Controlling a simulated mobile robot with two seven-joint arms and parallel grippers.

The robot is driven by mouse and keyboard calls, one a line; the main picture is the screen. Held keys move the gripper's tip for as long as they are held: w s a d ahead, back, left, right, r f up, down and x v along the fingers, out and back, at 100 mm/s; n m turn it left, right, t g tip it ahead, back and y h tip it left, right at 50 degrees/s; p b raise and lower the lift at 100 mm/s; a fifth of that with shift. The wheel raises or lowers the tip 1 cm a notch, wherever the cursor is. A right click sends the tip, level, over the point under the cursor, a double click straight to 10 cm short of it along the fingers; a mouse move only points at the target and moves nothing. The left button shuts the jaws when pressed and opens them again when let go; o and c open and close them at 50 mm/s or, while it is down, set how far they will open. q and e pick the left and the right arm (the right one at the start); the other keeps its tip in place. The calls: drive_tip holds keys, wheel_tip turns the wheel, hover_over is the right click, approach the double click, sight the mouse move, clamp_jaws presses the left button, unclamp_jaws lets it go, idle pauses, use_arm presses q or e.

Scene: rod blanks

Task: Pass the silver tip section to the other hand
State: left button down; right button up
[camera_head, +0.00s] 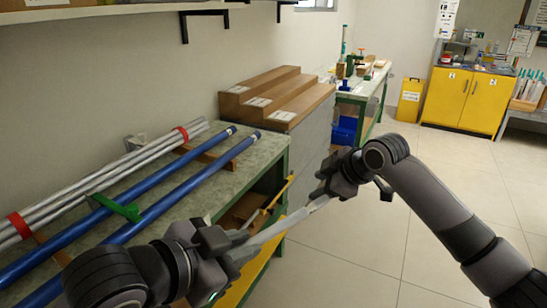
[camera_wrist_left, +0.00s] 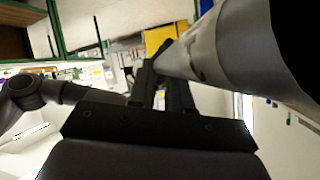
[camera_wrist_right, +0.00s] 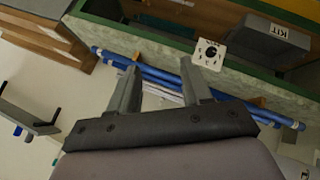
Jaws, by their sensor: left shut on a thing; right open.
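The silver tip section (camera_head: 287,226) is a thin pale grey tube held in the air, slanting up to the right. My left gripper (camera_head: 232,240) is shut on it near its lower left end. In the left wrist view the tube (camera_wrist_left: 225,55) fills the upper right, beside my left fingers (camera_wrist_left: 165,85). My right gripper (camera_head: 325,186) is near the tube's upper right end; whether they touch is unclear. In the right wrist view my right fingers (camera_wrist_right: 156,92) are apart, with no tube clearly visible between them.
A green-framed bench (camera_head: 248,152) at left bears silver rods (camera_head: 150,157) with red bands and two blue rods (camera_head: 190,187). Wooden steps (camera_head: 270,90) stand behind it. Yellow cabinets (camera_head: 466,98) are far back right. The tiled floor (camera_head: 375,240) at right is open.

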drive_tip(key=s+a+r+n+g+h, duration=0.1)
drive_tip(key=s+a+r+n+g, duration=0.15)
drive_tip(key=r, duration=0.65)
drive_tip(key=s+a+r+n+g+h, duration=0.1)
drive_tip(key=s+r+n, duration=0.25)
drive_tip(key=r, duration=0.55)
drive_tip(key=s+a+f+n+g+h, duration=0.2)
drive_tip(key=s+a+n+g+h, duration=0.15)
drive_tip(key=s+a, duration=0.6)
drive_tip(key=shift+n+y, duration=0.35)
drive_tip(key=f, duration=0.7)
drive_tip(key=s+d+f, duration=0.1)
drive_tip(key=f, duration=0.3)
drive_tip(key=shift+f, duration=0.2)
drive_tip(key=shift+c, duration=0.4)
